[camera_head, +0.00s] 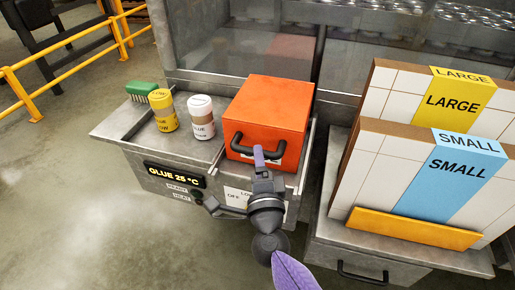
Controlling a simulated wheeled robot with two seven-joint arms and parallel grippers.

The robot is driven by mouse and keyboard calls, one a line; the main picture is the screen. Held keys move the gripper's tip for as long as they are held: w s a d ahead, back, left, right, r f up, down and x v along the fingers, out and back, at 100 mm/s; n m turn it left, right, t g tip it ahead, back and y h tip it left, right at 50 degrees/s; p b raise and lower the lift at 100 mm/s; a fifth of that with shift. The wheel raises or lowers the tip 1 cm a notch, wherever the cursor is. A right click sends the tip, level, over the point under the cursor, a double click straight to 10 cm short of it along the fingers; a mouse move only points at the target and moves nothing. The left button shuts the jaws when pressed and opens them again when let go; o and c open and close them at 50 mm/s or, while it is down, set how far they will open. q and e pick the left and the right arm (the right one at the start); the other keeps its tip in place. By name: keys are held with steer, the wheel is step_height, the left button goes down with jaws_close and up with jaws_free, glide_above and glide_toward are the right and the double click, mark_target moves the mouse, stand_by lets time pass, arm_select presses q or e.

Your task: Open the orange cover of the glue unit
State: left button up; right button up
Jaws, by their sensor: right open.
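The orange cover (271,108) of the glue unit (128,124) is a box lying flat and closed on the metal bench. A dark handle (276,152) runs across its front face. My right gripper (259,158) is open at the handle, with a purple fingertip in front of the handle's middle. I cannot tell whether it touches the handle. My right arm comes up from the bottom and hides part of the unit's front panel. My left gripper is not in view.
At the right, a rack holds LARGE (453,100) and SMALL (455,170) cartons. A glass-panelled metal frame stands behind the cover. Yellow railing (60,67) is at upper left.

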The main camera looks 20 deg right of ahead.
mark_target(268, 128)
steer(key=shift+x, duration=1.3)
jaws_close()
stand_by(0.4)
